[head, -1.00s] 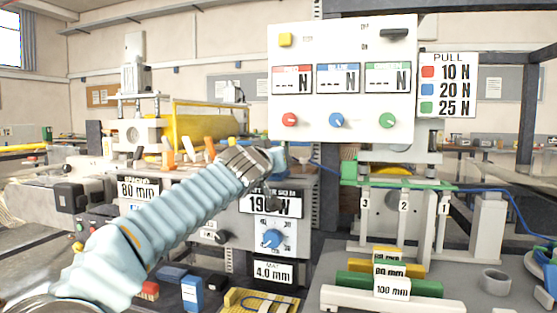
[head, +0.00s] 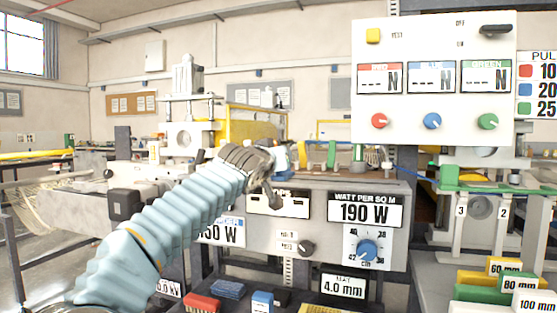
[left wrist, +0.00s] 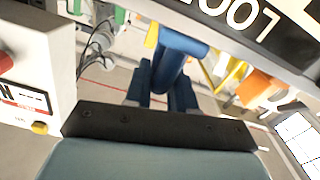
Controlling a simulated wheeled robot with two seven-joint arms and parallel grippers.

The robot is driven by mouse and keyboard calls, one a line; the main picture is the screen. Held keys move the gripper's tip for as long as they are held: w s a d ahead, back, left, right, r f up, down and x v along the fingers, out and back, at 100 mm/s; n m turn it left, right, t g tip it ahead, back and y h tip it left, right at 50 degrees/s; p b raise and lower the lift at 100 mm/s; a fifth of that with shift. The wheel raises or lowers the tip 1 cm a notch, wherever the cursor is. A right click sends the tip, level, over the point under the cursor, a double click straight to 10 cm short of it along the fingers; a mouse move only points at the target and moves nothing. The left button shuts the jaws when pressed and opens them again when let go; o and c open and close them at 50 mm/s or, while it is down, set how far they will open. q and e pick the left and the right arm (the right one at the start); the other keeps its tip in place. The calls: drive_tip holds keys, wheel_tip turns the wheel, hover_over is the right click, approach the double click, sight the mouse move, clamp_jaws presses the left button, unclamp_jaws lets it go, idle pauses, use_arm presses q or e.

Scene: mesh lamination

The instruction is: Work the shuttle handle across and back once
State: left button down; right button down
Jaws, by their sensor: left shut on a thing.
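My left gripper (head: 279,163) reaches in from the left, to the top edge of the grey console. In the left wrist view its two dark blue fingers (left wrist: 162,88) are closed around a blue handle (left wrist: 180,45). This looks like the shuttle handle. In the head view only a small blue part of it (head: 283,158) shows beside the gripper; the rest is hidden behind my gripper and wrist. My right gripper is in neither view.
The console (head: 325,205) carries a "190 W" sign (head: 365,210) and a blue dial (head: 366,250). A white panel (head: 432,82) with three coloured knobs hangs at upper right. Colored gauge blocks (head: 500,285) lie at lower right.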

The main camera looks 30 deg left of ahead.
use_arm(q)
drive_tip(key=shift+s+a+r, duration=0.1)
drive_tip(key=shift+a, duration=0.05)
drive_tip(key=c, duration=1.1)
unclamp_jaws()
drive_tip(key=shift+o, duration=0.2)
drive_tip(key=shift+s, duration=0.1)
drive_tip(key=b+v, duration=0.4)
drive_tip(key=v, duration=0.9)
drive_tip(key=shift+s, duration=0.25)
